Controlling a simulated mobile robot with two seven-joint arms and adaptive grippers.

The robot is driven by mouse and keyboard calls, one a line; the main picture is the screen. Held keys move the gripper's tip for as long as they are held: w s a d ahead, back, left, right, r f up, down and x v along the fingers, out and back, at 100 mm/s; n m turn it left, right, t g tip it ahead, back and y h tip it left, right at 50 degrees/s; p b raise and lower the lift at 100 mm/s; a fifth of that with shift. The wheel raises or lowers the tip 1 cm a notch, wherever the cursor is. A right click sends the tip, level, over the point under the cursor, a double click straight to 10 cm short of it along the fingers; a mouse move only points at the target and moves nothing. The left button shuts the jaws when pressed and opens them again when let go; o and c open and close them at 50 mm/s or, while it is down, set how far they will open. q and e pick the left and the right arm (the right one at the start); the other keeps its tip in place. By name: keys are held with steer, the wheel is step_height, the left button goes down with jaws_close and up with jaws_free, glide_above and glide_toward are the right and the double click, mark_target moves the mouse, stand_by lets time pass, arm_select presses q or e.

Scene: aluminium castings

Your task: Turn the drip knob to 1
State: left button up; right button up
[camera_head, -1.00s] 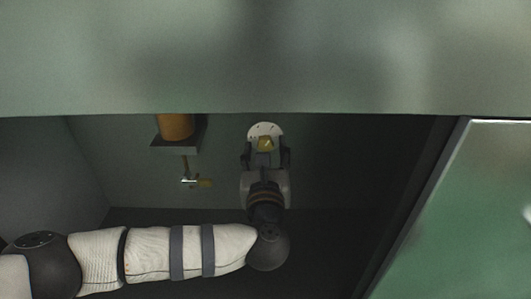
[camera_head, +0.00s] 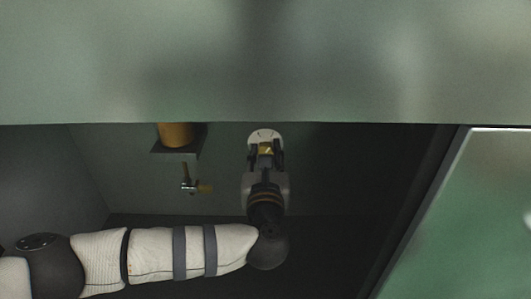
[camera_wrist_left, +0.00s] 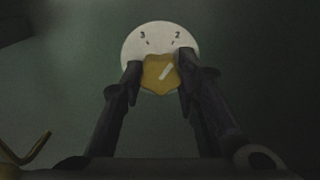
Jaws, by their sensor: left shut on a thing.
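The drip knob (camera_wrist_left: 159,73) is yellow with a lobed outline and a white pointer line. It sits on a round white dial (camera_wrist_left: 160,42) on the dark wall; the numerals 3 and 2 show at the dial's top. The pointer line slants up and right, roughly towards the 2. The 1 is not visible. In the head view the dial (camera_head: 265,134) shows just beyond my left gripper (camera_head: 265,155), with the yellow knob between the fingers. My left gripper is shut on the knob, one finger on each side. My right gripper is not in view.
An orange cylinder (camera_head: 176,135) stands on a dark bracket (camera_head: 178,152) left of the dial, with a small brass valve (camera_head: 188,186) below it. A green panel (camera_head: 265,60) overhangs the recess. Another green panel (camera_head: 470,215) stands at the right.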

arm_select(q)
steer(key=m+p, duration=0.2)
steer(key=m, duration=0.1)
steer(key=m+p, duration=0.2)
steer(key=m, duration=0.1)
steer(key=shift+a+r+m, duration=0.1)
steer(key=shift+r+m, duration=0.1)
steer(key=shift+m, duration=0.1)
steer(key=m+p, duration=0.2)
steer(key=m, duration=0.2)
steer(key=shift+f+m, duration=0.15)
steer(key=shift+m, duration=0.15)
steer(key=shift+a, duration=0.1)
steer(key=o, duration=1.2)
steer(key=s, duration=1.2)
